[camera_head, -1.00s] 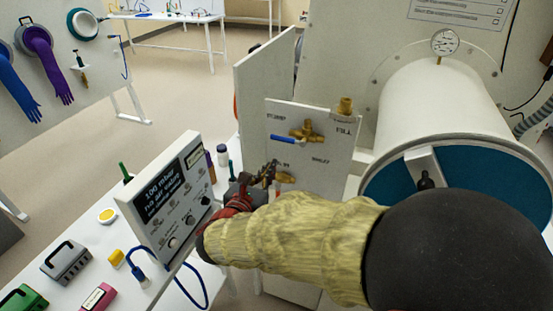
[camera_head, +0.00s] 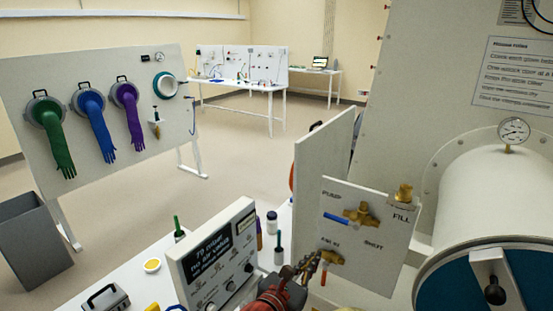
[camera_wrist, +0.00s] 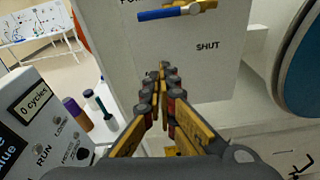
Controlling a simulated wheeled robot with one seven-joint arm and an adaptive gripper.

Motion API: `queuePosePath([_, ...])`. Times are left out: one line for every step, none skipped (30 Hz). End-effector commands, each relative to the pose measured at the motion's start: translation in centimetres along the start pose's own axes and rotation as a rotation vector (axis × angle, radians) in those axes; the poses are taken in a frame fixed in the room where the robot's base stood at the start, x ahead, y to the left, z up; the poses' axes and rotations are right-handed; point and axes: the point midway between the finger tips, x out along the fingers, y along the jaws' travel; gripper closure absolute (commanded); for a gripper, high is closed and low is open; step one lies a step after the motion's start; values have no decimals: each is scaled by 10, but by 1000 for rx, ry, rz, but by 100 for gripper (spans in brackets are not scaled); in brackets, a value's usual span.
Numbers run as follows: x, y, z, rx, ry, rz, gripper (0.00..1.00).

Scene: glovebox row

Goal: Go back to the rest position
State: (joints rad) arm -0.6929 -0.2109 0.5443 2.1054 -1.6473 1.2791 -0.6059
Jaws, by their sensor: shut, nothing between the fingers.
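My gripper (camera_head: 312,262) is shut and empty at the bottom of the head view, in front of the lower part of the white valve panel (camera_head: 385,252). In the wrist view my gripper (camera_wrist: 162,72) points its closed fingertips toward the panel (camera_wrist: 170,45). A lower brass valve (camera_head: 332,257) with a red-orange handle (camera_head: 323,275) pointing down is right beside the fingertips in the picture. I cannot tell whether they touch. An upper brass valve with a blue handle (camera_head: 338,218) pointing left sits above, under the word PUMP. No marked rest position shows.
A control box (camera_head: 215,258) with a dark display and bottles (camera_head: 272,222) stand close left of my gripper. The white chamber (camera_head: 490,205) is close on the right. A glove board (camera_head: 100,110) and a grey bin (camera_head: 30,240) stand left. Open floor (camera_head: 235,165) lies between.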

Motion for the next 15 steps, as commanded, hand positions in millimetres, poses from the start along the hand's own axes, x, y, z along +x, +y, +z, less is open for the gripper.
queuePosePath([0,-9,-12,45,40,-29,100])
queuePosePath([-1,-16,-22,75,68,-53,100])
queuePosePath([-3,-27,-34,122,109,-90,100])
queuePosePath([-6,-36,-43,162,143,-123,100])
queuePosePath([-9,-46,-52,207,177,-157,100])
queuePosePath([-16,-58,-62,279,223,-209,100])
queuePosePath([-21,-68,-68,335,256,-250,100])
queuePosePath([-26,-79,-74,396,289,-295,100])
queuePosePath([-33,-93,-80,485,331,-362,100])
queuePosePath([-40,-103,-85,555,363,-413,100])
queuePosePath([-46,-114,-89,629,392,-467,100])
queuePosePath([-56,-125,-94,730,430,-540,100])
queuePosePath([-63,-134,-97,808,455,-597,100])
queuePosePath([-70,-141,-99,889,481,-652,100])
queuePosePath([-81,-149,-102,996,513,-727,100])
